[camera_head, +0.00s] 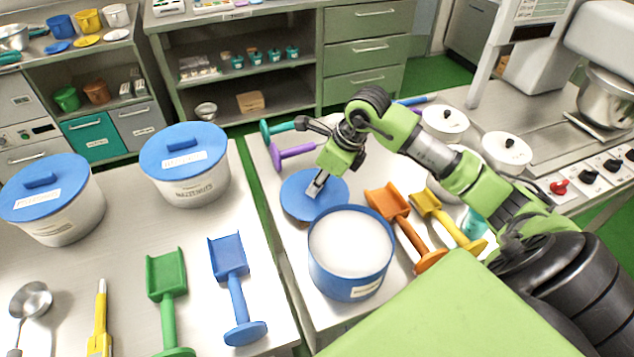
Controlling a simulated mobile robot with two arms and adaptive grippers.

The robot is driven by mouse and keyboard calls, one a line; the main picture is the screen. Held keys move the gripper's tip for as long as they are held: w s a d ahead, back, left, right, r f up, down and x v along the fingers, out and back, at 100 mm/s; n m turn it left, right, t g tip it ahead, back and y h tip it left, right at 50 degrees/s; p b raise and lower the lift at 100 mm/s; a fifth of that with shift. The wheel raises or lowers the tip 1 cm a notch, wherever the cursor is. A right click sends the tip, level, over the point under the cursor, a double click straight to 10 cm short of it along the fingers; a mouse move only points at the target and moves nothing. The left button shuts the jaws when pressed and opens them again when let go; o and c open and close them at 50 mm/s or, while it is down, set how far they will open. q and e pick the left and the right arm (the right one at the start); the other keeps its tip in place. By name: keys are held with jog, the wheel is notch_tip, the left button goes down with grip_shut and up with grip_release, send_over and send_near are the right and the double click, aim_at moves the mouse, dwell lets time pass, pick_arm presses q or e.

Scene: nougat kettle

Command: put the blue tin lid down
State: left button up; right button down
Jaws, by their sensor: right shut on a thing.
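The blue tin lid (297,201) is a flat round disc at the middle of the head view, over the right-hand steel table, just behind the open tin. My right gripper (318,188) is shut on it from above, at about its middle, and covers the grip. I cannot tell whether the lid touches the table. The open tin (350,278) has a blue rim and a pale label and is full of white contents. My left gripper is not in view.
Orange (398,212) and yellow (436,214) scoops lie right of the open tin. Purple (290,152) and teal scoops lie behind the lid. Two lidded tins (188,180) and green and blue scoops (231,270) occupy the left table. A gap separates the tables.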

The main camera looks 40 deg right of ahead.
jog(key=shift+f, duration=0.3)
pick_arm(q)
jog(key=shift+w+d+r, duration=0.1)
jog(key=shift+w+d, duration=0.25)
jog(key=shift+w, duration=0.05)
pick_arm(e)
jog(key=shift+f, duration=0.15)
jog(key=c, duration=2)
grip_release()
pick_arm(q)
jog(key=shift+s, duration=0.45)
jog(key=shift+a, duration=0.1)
